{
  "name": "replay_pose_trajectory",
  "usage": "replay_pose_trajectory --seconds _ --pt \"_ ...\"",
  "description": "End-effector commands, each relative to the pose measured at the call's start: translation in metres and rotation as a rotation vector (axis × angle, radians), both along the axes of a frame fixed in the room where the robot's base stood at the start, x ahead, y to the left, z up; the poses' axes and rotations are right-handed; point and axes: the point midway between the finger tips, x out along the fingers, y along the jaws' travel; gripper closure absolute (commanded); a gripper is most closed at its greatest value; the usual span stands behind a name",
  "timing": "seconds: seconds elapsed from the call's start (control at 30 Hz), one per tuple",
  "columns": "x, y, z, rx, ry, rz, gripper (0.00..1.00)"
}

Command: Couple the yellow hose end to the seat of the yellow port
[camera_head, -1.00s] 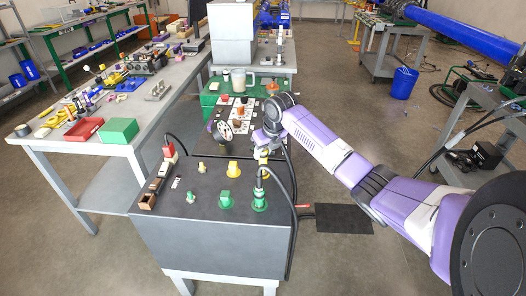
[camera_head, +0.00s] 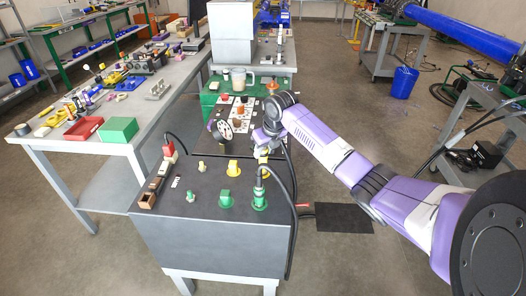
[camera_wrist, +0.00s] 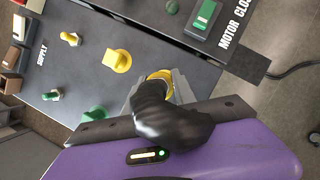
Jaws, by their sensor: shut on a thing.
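My gripper (camera_head: 263,149) is shut on the yellow hose end (camera_wrist: 160,75) near the far right part of the dark cart top. The grey jaws sit on both sides of it in the wrist view. The black hose bends toward the camera and covers much of the jaws and hose end. A large yellow port (camera_head: 233,169) stands to the left of the hose end; it also shows in the wrist view (camera_wrist: 117,60), apart from the jaws. Whether the hose end touches anything below it is hidden.
A smaller yellow fitting (camera_head: 201,167) and green ports (camera_head: 226,199) share the cart top (camera_head: 160,205). A green connector with a black hose (camera_head: 259,198) stands in front of my gripper.

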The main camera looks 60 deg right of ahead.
Motion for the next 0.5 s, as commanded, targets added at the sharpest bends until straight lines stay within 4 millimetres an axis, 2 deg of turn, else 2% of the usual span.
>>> replay_pose_trajectory --seconds 0.5 --pt "0.0001 -0.0002 -0.006 -0.001 -0.001 0.0 1.0"
